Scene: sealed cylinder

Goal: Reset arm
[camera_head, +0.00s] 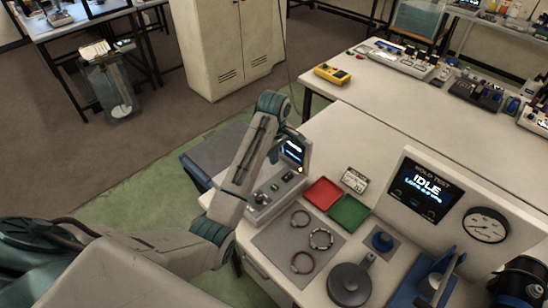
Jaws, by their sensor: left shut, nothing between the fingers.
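My left arm comes in from the left, bends up over the near-left corner of the bench and folds over at the wrist. My left gripper (274,154) is small and partly hidden by its own wrist, beside the small screen of a grey control box (272,199). It is shut with nothing held. My right gripper is not in view.
On the bench are a red tray (323,193), a green tray (349,212), several rings on a grey mat (276,238), a round dark lidded part (350,284) and a test panel (425,190) reading IDLE with a gauge (486,225). Green floor lies left.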

